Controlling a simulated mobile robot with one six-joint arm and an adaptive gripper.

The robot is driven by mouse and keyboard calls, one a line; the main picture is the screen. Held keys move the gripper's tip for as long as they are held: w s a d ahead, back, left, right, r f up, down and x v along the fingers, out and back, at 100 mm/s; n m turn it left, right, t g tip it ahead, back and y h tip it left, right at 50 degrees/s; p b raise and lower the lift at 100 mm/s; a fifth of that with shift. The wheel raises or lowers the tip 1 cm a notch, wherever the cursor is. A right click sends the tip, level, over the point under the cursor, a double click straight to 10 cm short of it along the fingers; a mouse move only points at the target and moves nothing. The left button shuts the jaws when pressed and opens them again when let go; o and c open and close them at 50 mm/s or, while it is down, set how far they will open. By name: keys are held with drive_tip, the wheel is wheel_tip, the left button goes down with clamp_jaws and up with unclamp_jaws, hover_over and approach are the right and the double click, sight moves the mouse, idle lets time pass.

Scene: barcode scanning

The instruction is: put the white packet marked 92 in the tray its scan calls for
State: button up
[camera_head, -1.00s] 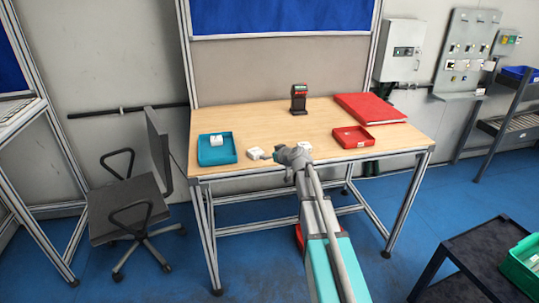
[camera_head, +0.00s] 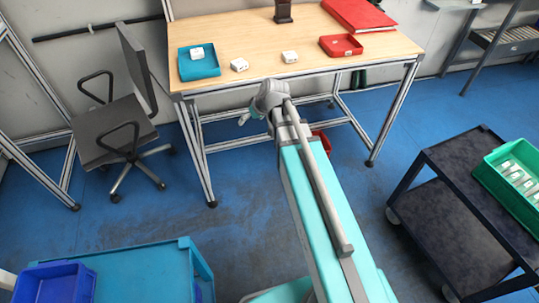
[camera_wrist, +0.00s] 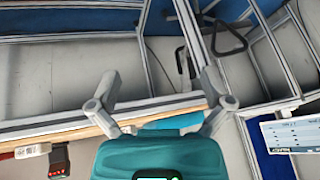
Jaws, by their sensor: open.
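Two white packets lie apart on the wooden table near its front edge, a left packet (camera_head: 239,65) and a right packet (camera_head: 289,56). A third white packet (camera_head: 197,52) sits in the teal tray (camera_head: 212,69) at the table's left. A red tray (camera_head: 341,46) stands at the right. No number is readable, so I cannot tell which is 92. The dark scanner (camera_head: 283,12) stands at the back, cut by the frame's top. My gripper (camera_head: 244,117) is in front of the table's front edge, clear of it. In the wrist view my gripper (camera_wrist: 160,77) is open and empty.
A red folder (camera_head: 360,14) lies behind the red tray. An office chair (camera_head: 120,120) stands left of the table. A dark cart (camera_head: 450,215) bears a green crate (camera_head: 487,176) at right. A blue cart (camera_head: 140,272) with a blue bin (camera_head: 55,285) is at lower left.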

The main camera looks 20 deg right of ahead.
drive_tip(key=s+d+f+m+g+h, duration=0.1)
drive_tip(key=s+g+h, duration=0.1)
drive_tip(key=s, duration=0.5)
drive_tip(key=s+d+f+m+g+h, duration=0.1)
drive_tip(key=s+m+g, duration=0.1)
drive_tip(key=s, duration=0.6)
drive_tip(key=shift+s+f+g+h, duration=0.25)
drive_tip(key=shift+s+g+h, duration=0.05)
drive_tip(key=shift+h, duration=0.1)
drive_tip(key=w+a+r+n+t+y, duration=0.2)
drive_tip(key=w+t+y, duration=0.1)
drive_tip(key=w, duration=0.9)
drive_tip(key=w+d+r+t, duration=0.2)
drive_tip(key=w+r+t, duration=0.1)
drive_tip(key=w, duration=0.4)
drive_tip(key=w+d+r+n+t+y, duration=0.1)
drive_tip(key=w+d+r+t, duration=0.1)
drive_tip(key=w, duration=0.5)
drive_tip(key=w+d+r+n+t+y+p, duration=0.1)
drive_tip(key=w+d+r+t, duration=0.2)
drive_tip(key=w, duration=0.4)
wheel_tip(320, 180, up, 3)
drive_tip(key=shift+w+f+t, duration=0.2)
drive_tip(key=shift+t, duration=0.6)
drive_tip(key=shift+d, duration=0.1)
